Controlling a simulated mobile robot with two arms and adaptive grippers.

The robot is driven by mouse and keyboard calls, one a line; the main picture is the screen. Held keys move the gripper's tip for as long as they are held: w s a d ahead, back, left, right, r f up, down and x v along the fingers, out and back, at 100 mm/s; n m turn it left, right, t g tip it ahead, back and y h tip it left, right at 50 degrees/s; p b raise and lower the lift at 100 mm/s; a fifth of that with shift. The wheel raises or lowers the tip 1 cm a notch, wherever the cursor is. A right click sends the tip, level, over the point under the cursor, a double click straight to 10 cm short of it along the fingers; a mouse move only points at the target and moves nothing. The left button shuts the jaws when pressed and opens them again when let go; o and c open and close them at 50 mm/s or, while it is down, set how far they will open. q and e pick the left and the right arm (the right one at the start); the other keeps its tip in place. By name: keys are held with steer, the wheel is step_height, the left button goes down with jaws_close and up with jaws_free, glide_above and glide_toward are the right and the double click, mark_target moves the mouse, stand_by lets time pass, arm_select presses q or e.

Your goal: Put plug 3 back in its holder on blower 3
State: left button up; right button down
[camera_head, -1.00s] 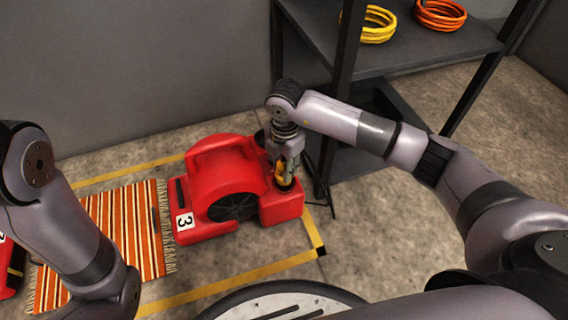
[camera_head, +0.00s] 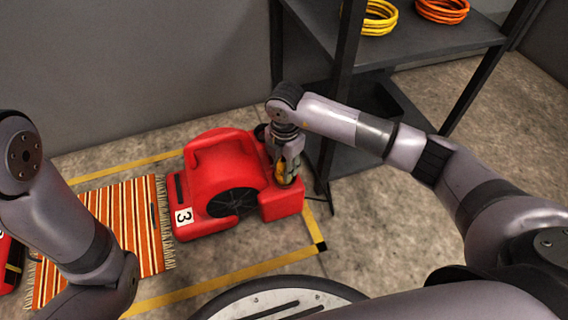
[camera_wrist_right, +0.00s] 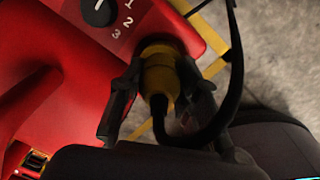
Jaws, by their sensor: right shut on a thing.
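Blower 3 (camera_head: 225,172) is a red floor blower with a white "3" label, standing in the middle of the head view. My right gripper (camera_head: 286,180) points down over the right end of the blower. It is shut on plug 3 (camera_wrist_right: 160,78), a yellow plug with a black cable, which stands against the red top of blower 3 (camera_wrist_right: 60,50) in the right wrist view. The holder is hidden under the plug, so I cannot tell how deep the plug sits. Only my left arm shows at the left; its gripper is out of view.
A dark shelf (camera_head: 425,45) with a yellow cable coil (camera_head: 380,18) and an orange coil (camera_head: 442,10) stands behind on the right. A striped rug (camera_head: 110,225) lies left of the blower. Yellow tape (camera_head: 235,280) marks the floor. A dial (camera_wrist_right: 97,12) sits near the plug.

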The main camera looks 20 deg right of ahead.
steer(key=shift+f, duration=0.15)
steer(key=c, duration=1.1)
jaws_free()
step_height(320, 180, up, 12)
steer(key=shift+s, duration=0.15)
